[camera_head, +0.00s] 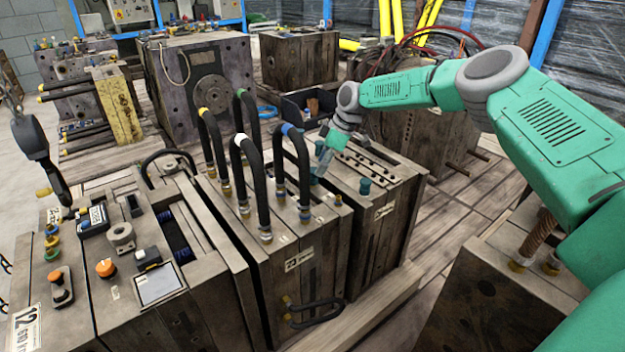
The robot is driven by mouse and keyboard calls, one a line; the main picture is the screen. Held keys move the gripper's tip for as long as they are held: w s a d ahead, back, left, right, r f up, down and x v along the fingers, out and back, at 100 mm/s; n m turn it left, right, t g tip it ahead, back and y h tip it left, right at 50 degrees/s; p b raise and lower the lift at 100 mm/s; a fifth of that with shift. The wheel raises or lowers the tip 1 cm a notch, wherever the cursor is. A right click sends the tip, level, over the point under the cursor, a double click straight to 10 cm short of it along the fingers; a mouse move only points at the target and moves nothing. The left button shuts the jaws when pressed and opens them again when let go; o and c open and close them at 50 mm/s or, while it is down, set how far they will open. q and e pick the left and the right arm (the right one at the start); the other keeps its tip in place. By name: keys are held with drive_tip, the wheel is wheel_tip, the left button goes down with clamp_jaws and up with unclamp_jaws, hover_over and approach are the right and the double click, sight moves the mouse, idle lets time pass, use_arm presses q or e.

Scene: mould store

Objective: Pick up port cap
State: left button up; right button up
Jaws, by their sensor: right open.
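Small teal caps stand on top of the right-hand mould block; the clearest one (364,186) is upright near its front edge. My right gripper (318,172) reaches down from the upper right over the same block, behind and left of this cap and apart from it. Its fingers are small in view and open. Another teal piece (320,148) shows beside the fingers; I cannot tell whether they touch it. My left gripper is not in view.
Black hose loops (252,180) rise from the middle mould beside my gripper. The left mould (215,290) carries an orange-topped knob (105,267) and small fittings. A dark hook-like item (35,150) hangs at left. More moulds stand behind; wooden floor (455,215) is partly clear at right.

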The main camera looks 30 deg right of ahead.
sight(313, 174)
drive_tip(key=x, duration=0.1)
drive_tip(key=b+x, duration=0.1)
drive_tip(key=x, duration=0.1)
drive_tip(key=b+x, duration=0.1)
drive_tip(key=x, duration=0.1)
drive_tip(key=shift+w+a, duration=0.2)
drive_tip(key=shift+w, duration=0.1)
drive_tip(key=shift+r, duration=0.1)
drive_tip(key=c, duration=1.1)
drive_tip(key=shift+o, duration=0.2)
wheel_tip(313, 174, up, 10)
drive_tip(key=p, duration=0.3)
